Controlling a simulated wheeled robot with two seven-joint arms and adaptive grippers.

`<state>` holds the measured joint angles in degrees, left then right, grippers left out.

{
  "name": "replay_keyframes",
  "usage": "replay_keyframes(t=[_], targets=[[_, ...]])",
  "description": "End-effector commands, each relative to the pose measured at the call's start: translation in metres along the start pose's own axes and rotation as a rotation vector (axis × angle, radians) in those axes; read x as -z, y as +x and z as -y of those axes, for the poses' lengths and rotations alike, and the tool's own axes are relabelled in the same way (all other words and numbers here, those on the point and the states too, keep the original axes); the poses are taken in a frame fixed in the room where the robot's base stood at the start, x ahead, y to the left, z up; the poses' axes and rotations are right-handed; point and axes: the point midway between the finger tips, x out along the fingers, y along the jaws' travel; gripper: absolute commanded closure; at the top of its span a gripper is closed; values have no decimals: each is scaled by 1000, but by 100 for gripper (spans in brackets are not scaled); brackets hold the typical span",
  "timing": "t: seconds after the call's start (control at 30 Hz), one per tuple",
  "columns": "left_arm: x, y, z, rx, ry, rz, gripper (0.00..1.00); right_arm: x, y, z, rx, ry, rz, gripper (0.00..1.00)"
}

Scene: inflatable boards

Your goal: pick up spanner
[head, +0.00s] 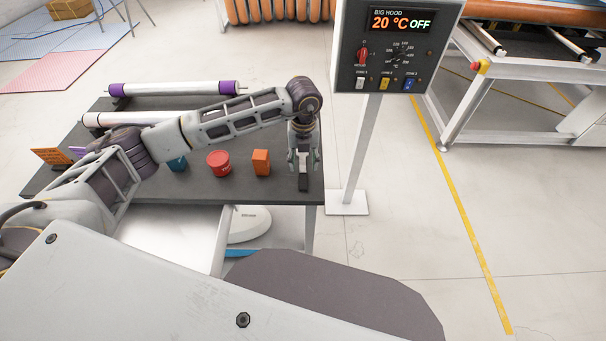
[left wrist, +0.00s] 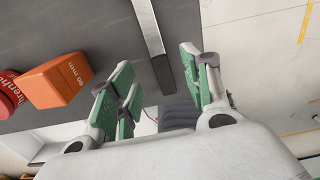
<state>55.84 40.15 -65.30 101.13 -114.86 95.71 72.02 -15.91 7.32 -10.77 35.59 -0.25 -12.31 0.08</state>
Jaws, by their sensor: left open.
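The spanner appears as a long, pale grey metal bar (left wrist: 149,28) in the left wrist view, lying on the dark table top. Its full shape cannot be made out there. My left gripper (left wrist: 156,66) is open, with a green-padded finger on either side of the bar's line. In the head view my left gripper (head: 303,160) points down over the right end of the table. The spanner's near end (head: 303,184) shows just below it, close to the table's front edge. I cannot tell whether the fingers touch it. My right gripper is not in view.
On the dark table (head: 235,188), an orange box (head: 261,162) and a red tin (head: 218,163) stand left of my left gripper. White rolls (head: 178,88) lie behind my arm. A control panel on a post (head: 365,150) stands just right of the table.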

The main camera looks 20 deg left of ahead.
Motion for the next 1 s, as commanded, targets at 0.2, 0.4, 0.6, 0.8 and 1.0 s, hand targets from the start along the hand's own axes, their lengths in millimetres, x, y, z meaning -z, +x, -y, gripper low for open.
replay_keyframes(t=[0.2, 0.4, 0.6, 0.8, 1.0], targets=[[0, 0, 0, 0, 0, 0, 52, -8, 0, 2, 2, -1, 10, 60], [2, 6, 0, -1, 0, -2, 52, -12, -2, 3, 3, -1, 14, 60], [5, 25, -1, -1, 0, -2, 52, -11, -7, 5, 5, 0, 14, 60], [5, 46, -1, -1, 0, -2, 52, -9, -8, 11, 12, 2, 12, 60], [5, 52, -1, 1, 0, 0, 52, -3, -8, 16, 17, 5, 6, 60]])
